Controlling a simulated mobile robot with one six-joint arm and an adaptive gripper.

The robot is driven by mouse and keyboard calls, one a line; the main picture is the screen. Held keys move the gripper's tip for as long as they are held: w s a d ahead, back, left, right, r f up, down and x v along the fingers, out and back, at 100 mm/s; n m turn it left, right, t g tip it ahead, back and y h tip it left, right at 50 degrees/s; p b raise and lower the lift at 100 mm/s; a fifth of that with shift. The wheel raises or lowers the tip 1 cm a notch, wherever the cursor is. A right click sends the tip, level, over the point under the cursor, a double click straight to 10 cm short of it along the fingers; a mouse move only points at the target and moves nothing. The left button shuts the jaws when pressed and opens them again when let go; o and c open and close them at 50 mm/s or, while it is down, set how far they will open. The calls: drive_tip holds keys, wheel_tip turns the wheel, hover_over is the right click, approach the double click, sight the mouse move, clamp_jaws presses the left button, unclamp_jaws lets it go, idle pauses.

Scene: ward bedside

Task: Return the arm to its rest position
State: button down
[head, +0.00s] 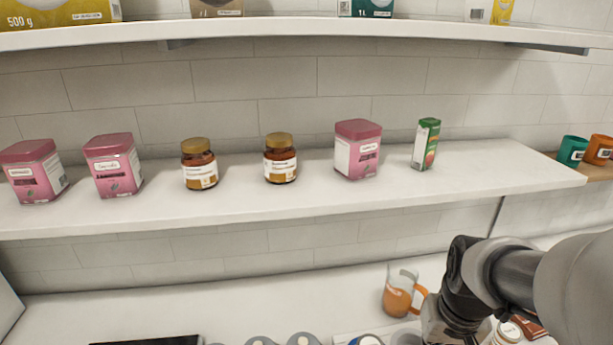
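My arm (510,275) reaches in from the right edge, in front of the lower counter. Its dark wrist (458,300) points down toward the bottom edge of the head view. The fingers of my gripper are not visible, so I cannot see whether it is open, shut or holding anything.
The middle shelf (300,215) above holds pink boxes (357,150), brown jars (280,158) and a green carton (426,144). Mugs (572,151) stand at far right. Lidded containers (303,339) and a dark flat item (150,341) lie along the bottom edge. The counter's left-middle is clear.

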drive_tip(key=s+a+r+n+t+b, duration=0.2)
drive_tip(key=s+a+r, duration=0.3)
drive_tip(key=s+a, duration=0.4)
drive_tip(key=shift+a+n+t+y+b, duration=0.3)
drive_tip(key=shift+a+n+t+b, duration=0.15)
drive_tip(key=shift+a, duration=0.6)
drive_tip(key=shift+r, duration=0.1)
